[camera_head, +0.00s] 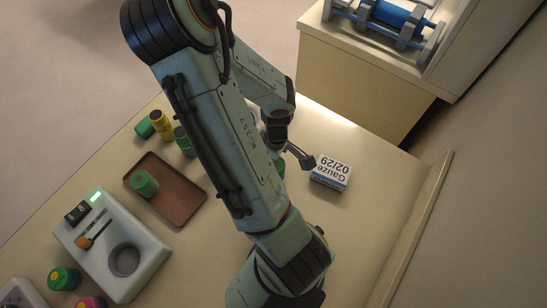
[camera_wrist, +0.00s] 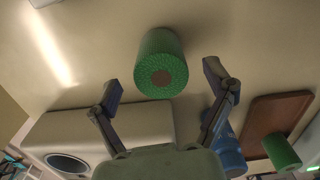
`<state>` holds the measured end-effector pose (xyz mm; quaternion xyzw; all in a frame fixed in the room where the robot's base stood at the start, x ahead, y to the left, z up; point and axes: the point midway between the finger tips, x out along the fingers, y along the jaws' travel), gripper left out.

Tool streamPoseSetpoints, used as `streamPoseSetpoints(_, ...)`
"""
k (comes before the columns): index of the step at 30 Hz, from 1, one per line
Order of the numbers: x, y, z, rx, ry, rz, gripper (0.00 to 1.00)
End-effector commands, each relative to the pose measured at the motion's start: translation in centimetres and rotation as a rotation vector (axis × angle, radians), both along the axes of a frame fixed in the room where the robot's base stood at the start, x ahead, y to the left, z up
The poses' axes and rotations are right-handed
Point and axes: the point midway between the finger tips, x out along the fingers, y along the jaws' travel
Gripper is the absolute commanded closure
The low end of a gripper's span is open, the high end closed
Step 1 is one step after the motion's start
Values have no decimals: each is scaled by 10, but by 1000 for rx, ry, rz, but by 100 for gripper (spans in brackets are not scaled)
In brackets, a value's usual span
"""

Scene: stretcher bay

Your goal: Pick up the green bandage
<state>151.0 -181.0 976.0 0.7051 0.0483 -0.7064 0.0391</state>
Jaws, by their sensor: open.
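A green bandage roll (camera_wrist: 161,62) with a brownish round end shows in the wrist view, ahead of my gripper (camera_wrist: 161,86). My gripper is open, with one finger to either side of the line to the roll; the roll appears just beyond the fingertips, not held. In the head view my gripper (camera_head: 291,158) is partly hidden by my arm. A sliver of green (camera_head: 280,166) shows beside it, mostly covered by the arm. Another green roll (camera_head: 144,182) stands on the brown tray (camera_head: 183,202); it also shows in the wrist view (camera_wrist: 281,151).
A gauze box (camera_head: 331,173) lies right of my gripper. A white device (camera_head: 112,244) is at left. A blue cylinder (camera_wrist: 226,152) is near the right finger in the wrist view.

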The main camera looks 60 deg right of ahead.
Motion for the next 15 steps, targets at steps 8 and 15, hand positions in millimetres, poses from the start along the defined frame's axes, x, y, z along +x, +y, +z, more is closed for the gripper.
streamPoseSetpoints(8, 0, 1, -10, 1, -1, 0, 17)
streamPoseSetpoints(15, 0, 0, -10, 0, -1, 0, 49)
